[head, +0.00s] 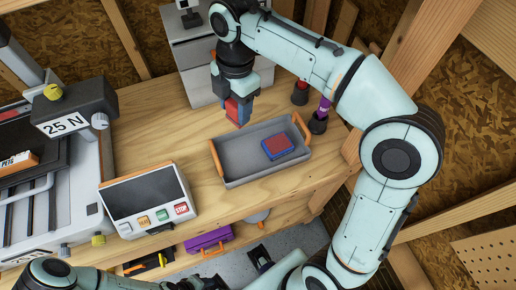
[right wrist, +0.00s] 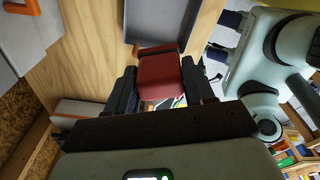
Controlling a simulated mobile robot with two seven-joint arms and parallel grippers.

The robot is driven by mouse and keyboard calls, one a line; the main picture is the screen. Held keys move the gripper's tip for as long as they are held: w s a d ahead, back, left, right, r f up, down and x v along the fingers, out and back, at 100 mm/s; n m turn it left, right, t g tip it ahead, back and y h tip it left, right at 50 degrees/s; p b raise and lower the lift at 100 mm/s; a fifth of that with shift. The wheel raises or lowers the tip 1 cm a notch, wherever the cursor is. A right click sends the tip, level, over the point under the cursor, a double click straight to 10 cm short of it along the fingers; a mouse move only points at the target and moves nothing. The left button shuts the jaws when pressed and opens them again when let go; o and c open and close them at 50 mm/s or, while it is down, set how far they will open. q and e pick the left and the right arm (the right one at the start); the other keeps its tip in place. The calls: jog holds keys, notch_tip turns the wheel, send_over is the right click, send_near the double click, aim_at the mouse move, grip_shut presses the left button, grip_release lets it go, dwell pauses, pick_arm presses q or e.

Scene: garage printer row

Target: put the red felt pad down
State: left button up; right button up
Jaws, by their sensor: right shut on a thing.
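My right gripper (head: 238,112) points down above the workbench, beside the back left of the grey tray. It is shut on the red felt pad (head: 232,110), which shows as a red block between the dark fingers in the right wrist view (right wrist: 160,76). The pad appears held above the bench top, outside the tray. The grey tray (head: 232,180) has orange handles at both ends. A red-topped piece with blue edges (head: 278,147) lies in its right half. My left gripper is not in view; only part of that arm shows at the lower left.
A control box with a dark screen (head: 145,196) stands left of the tray. A printer-like machine with a "25 N" block (head: 75,107) is at the far left. Bare wood lies left of the tray.

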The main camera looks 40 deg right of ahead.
jog(key=shift+f, duration=0.4)
pick_arm(q)
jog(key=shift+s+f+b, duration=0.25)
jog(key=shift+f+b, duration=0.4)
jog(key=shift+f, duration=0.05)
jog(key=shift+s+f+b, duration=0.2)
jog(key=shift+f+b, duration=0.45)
jog(key=shift+b, duration=0.05)
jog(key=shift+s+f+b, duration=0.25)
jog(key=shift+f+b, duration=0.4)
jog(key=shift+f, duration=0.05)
pick_arm(e)
jog(key=shift+s+f, duration=0.1)
jog(key=shift+f, duration=9.35)
jog(key=shift+f, duration=0.15)
jog(key=o, duration=1.4)
jog(key=shift+r, duration=0.2)
pick_arm(q)
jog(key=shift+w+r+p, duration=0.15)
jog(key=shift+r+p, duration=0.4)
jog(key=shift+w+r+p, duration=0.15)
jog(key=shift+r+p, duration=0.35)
jog(key=shift+p, duration=0.05)
pick_arm(e)
jog(key=r, duration=0.8)
jog(key=d+r, duration=0.1)
jog(key=r, duration=0.3)
jog(key=shift+d, duration=0.1)
